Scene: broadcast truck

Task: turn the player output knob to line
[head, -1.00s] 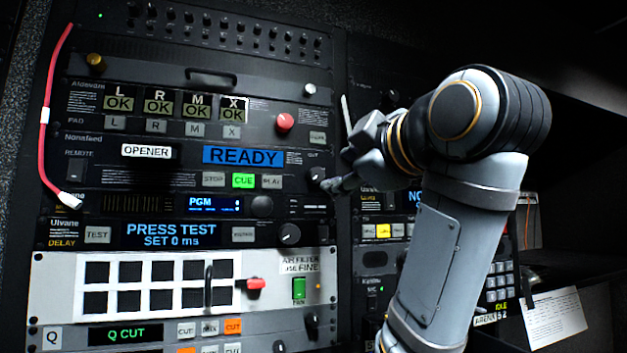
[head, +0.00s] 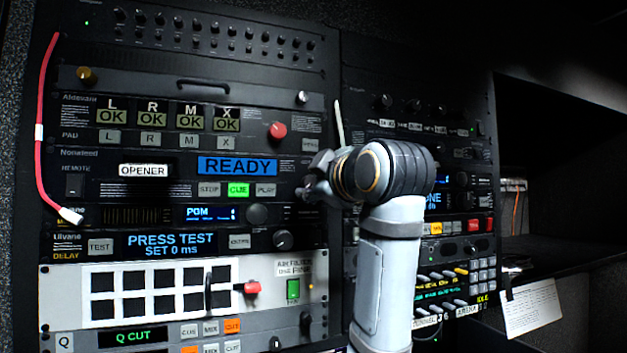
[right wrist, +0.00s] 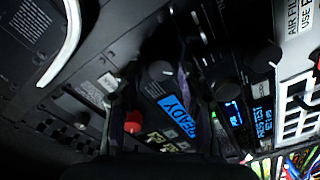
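The player (head: 143,188) is the rack unit with the OPENER label, blue READY display (head: 237,166) and lit green CUE button. Its output knob, at the unit's right end, is hidden behind my right gripper (head: 308,182) in the head view. In the right wrist view a dark round knob (right wrist: 160,70) beside the READY display appears between the fingers of my right gripper (right wrist: 153,80). The fingers are apart; I cannot tell whether they touch the knob. Its pointer setting is too dark to read. My left gripper is not in view.
A red knob (head: 277,130) sits above the player. A second rack is to the right, with an open dark shelf beyond.

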